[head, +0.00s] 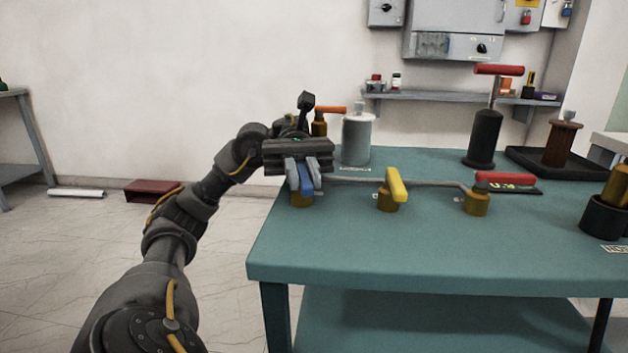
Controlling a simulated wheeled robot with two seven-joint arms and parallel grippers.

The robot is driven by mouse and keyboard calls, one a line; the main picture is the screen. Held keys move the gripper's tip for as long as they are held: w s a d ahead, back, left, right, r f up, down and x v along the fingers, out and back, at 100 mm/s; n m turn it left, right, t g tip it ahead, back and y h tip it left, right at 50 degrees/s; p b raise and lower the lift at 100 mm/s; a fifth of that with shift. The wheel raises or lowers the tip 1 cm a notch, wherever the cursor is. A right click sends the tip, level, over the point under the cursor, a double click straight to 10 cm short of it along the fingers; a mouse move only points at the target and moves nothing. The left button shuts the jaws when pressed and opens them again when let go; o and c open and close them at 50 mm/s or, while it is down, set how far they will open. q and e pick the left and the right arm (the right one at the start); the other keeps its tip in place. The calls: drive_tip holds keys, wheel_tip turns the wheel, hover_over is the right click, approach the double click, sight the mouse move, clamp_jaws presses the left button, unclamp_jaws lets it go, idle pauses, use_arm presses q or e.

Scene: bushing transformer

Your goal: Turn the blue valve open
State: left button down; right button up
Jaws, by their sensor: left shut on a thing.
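The blue valve (306,178) has a blue handle on a brass body (301,200) at the left end of a grey pipe on the green table (400,258). My left gripper (303,176) reaches in from the left and points down over this valve. Its grey fingers are shut on the blue handle, one on each side of it. The gripper hides part of the handle and the pipe behind it. My right gripper is not in the head view.
Behind are a grey cylinder (357,140), an orange-handled valve (330,109) and a black pump with a red T-handle (484,137). The table's front is clear.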

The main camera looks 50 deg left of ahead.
sight(300, 165)
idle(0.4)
use_arm(q)
drive_tip(key=c, duration=1.4)
unclamp_jaws()
drive_tip(key=shift+a, duration=0.1)
drive_tip(key=shift+b+v, duration=0.55)
drive_tip(key=shift+v, duration=3.2)
